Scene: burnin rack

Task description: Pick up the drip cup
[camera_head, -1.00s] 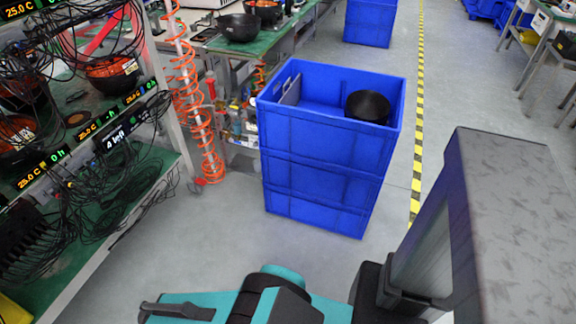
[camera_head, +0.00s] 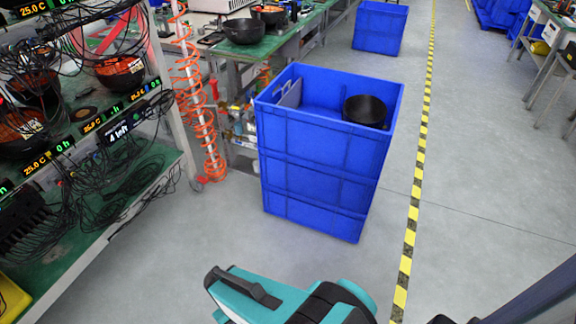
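I cannot tell for sure which item is the drip cup. A black round, open-topped vessel (camera_head: 365,110) sits in the right part of the top blue crate (camera_head: 316,150) of a stack on the floor. Similar dark bowls stand on the green bench: a plain black one (camera_head: 244,31) and a black-and-orange one (camera_head: 269,15). My teal and black arm shows at the bottom edge, apart from the crates and in front of them. No gripper fingertips can be made out.
A rack (camera_head: 100,225) with cables, displays and labelled bowls stands on the left. An orange coiled hose (camera_head: 196,90) hangs beside it. Another blue crate (camera_head: 379,27) stands farther back. Grey floor (camera_head: 480,190) is open to the right of the yellow-black line (camera_head: 416,180).

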